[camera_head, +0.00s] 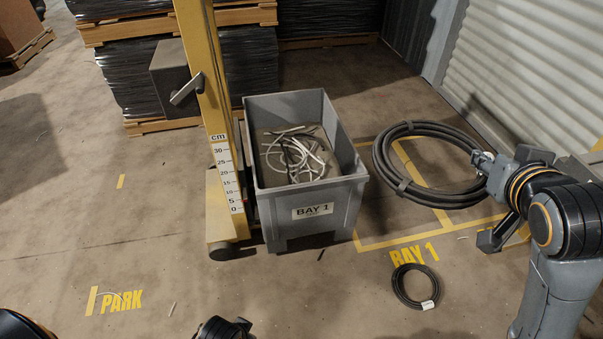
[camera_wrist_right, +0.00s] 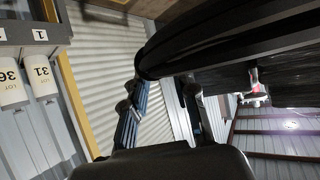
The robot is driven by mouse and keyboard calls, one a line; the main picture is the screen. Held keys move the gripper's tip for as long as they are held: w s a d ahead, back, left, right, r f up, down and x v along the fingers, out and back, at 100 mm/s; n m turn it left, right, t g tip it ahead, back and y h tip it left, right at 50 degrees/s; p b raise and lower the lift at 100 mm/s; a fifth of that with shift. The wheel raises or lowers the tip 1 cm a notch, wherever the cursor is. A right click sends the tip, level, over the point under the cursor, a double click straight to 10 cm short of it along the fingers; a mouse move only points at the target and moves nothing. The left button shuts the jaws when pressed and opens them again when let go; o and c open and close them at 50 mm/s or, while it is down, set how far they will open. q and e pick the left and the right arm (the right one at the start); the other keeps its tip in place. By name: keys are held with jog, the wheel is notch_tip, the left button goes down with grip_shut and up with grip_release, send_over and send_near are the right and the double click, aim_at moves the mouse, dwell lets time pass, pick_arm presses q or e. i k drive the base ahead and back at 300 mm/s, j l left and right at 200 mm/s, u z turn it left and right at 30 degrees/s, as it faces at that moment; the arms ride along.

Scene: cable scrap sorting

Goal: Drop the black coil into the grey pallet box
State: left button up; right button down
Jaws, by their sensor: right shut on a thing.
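The large black coil (camera_head: 430,198) hangs in the air to the right of the grey pallet box (camera_head: 353,182). My right gripper (camera_head: 484,161) is shut on the coil's right side. In the right wrist view the coil (camera_wrist_right: 225,40) crosses close in front of the fingers of my right gripper (camera_wrist_right: 163,98). The box is open at the top, carries a BAY 1 label and holds pale cable scraps. The coil is not over the box opening. My left gripper (camera_head: 222,328) shows only in part at the bottom edge; its jaws are unclear.
A smaller black coil (camera_head: 415,287) with a white tag lies on the floor before the box. A yellow mast (camera_head: 207,90) with a cm scale stands at the box's left. Wrapped pallet stacks (camera_head: 135,75) stand behind. A corrugated shutter (camera_head: 530,70) is at right.

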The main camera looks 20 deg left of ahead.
aim_at(300, 168)
jog(key=i+l, duration=0.1)
jog(key=i, duration=0.3)
jog(key=i+l+u, duration=0.25)
jog(key=i, duration=0.25)
jog(key=i+l+u, duration=0.2)
jog(key=i, duration=0.3)
